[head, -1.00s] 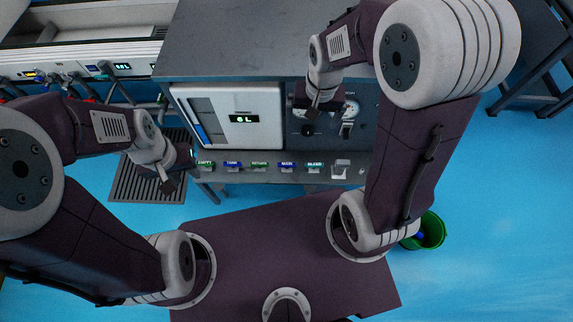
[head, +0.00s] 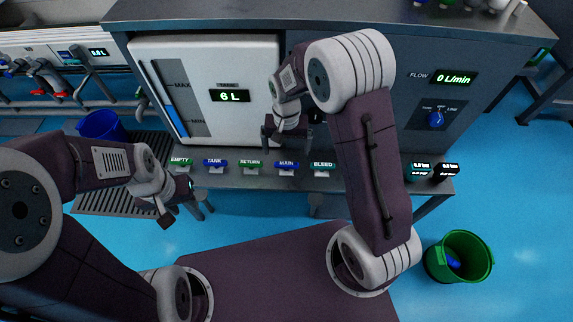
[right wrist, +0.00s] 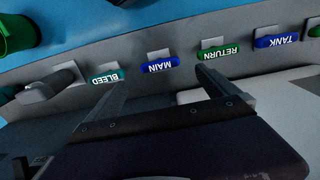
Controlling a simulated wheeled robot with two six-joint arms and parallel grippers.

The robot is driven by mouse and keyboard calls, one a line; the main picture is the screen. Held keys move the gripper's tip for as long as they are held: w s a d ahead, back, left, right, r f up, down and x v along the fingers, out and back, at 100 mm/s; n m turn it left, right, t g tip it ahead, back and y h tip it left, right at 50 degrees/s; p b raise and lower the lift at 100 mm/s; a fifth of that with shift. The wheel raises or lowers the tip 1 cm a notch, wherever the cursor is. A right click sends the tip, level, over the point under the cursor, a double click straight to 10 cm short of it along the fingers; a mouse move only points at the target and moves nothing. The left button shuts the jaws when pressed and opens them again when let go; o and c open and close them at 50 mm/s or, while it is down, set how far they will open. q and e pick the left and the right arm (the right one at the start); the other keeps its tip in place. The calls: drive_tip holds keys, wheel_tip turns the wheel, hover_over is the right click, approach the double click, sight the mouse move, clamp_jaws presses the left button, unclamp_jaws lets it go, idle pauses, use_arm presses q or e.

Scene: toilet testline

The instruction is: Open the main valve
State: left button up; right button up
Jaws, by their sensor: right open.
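The main valve is a blue handle labelled MAIN (head: 286,166) in the row of valves along the front of the bench. In the right wrist view its handle (right wrist: 160,63) appears upside down, ahead of and between the two fingers. My right gripper (head: 285,142) is open and empty, above the MAIN handle in the head view and not visibly touching it. My left gripper (head: 178,204) hangs in front of the bench, below the EMPTY handle in the picture; its finger gap is unclear.
EMPTY (head: 181,162), TANK (head: 215,163), RETURN (head: 250,164) and BLEED (head: 323,166) handles flank MAIN closely. A white tank panel (head: 231,64) reads 6 L, and a flow display (head: 455,78) reads 0 L/min. A green bucket (head: 460,257) stands at right.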

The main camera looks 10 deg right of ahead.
sight(287, 163)
wheel_tip(287, 163, down, 8)
drive_tip(key=b, duration=0.4)
drive_tip(key=shift+r, duration=0.1)
drive_tip(key=c, duration=1.4)
drive_tip(key=shift+o, duration=0.2)
drive_tip(key=shift+r+n+p, duration=0.2)
drive_tip(key=shift+n+p, duration=0.3)
drive_tip(key=shift+p, duration=0.4)
drive_tip(key=n+p, duration=0.7)
drive_tip(key=shift+p, duration=0.3)
drive_tip(key=n+p, duration=0.4)
drive_tip(key=n, duration=0.1)
drive_tip(key=shift+f+n+p, duration=0.15)
drive_tip(key=shift+n+p, duration=0.95)
drive_tip(key=shift+n, duration=1.3)
